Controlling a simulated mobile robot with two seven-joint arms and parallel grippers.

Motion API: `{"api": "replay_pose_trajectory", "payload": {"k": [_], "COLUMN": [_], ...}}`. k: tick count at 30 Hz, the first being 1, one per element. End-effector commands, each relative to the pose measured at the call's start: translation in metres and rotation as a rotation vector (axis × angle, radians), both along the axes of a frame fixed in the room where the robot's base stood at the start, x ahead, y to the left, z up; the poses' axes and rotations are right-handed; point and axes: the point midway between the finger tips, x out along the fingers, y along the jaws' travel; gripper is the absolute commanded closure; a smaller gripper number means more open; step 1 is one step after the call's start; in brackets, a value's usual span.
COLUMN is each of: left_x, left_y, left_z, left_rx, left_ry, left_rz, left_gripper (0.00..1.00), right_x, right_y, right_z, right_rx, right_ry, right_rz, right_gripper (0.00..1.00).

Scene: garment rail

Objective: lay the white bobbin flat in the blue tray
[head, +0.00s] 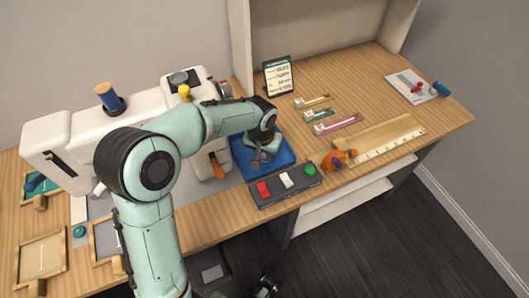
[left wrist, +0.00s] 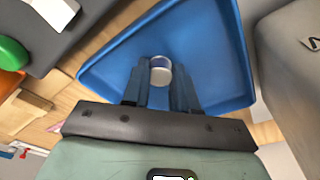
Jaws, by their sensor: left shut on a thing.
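The blue tray (head: 278,155) lies on the wooden table beside the sewing machine; its floor and rim fill much of the left wrist view (left wrist: 205,40). My left gripper (head: 262,157) points down over the tray. In the left wrist view, its two fingers (left wrist: 160,88) are shut on the white bobbin (left wrist: 160,74), whose round end faces the camera. The bobbin is over the tray floor; I cannot tell whether it touches it. In the head view the gripper hides the bobbin. A dark part at the bottom edge may be my right gripper (head: 267,287); its jaws are unclear.
A dark switch box (head: 285,185) with red, white and green buttons stands just in front of the tray. The white sewing machine (head: 205,160) is close on its left. An orange pincushion (head: 338,159), a ruler board (head: 378,140) and a small sign (head: 279,76) stand to the right and behind.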

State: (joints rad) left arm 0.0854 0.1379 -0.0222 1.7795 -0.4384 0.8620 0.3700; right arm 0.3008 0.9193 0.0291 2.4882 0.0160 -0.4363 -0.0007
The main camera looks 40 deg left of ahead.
Motion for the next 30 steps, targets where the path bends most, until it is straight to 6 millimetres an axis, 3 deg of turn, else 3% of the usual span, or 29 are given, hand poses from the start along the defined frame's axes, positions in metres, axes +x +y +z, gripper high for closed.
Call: {"api": "replay_pose_trajectory", "payload": {"k": [1, 3, 14, 30], "left_x": [0.000, 0.000, 0.000, -0.014], "left_y": [0.000, 0.000, 0.000, -0.005], "left_z": [-0.001, -0.001, 0.006, 0.106], "left_rx": [0.000, 0.000, 0.000, 0.000], "left_ry": [0.001, 0.001, -0.001, -0.003], "left_rz": [0.000, 0.000, 0.000, 0.000], "left_gripper": [0.63, 0.47, 0.47, 0.47], "right_x": [0.001, 0.001, -0.001, -0.009], "right_y": [0.000, 0.000, 0.000, 0.000], "right_z": [-0.001, 0.000, 0.003, 0.020], "right_rx": [-0.001, -0.001, 0.001, 0.005], "right_ry": [-0.002, -0.002, 0.004, 0.031], "right_rz": [-0.001, -0.001, 0.001, 0.007], "right_gripper": [1.00, 1.00, 1.00, 1.00]}}
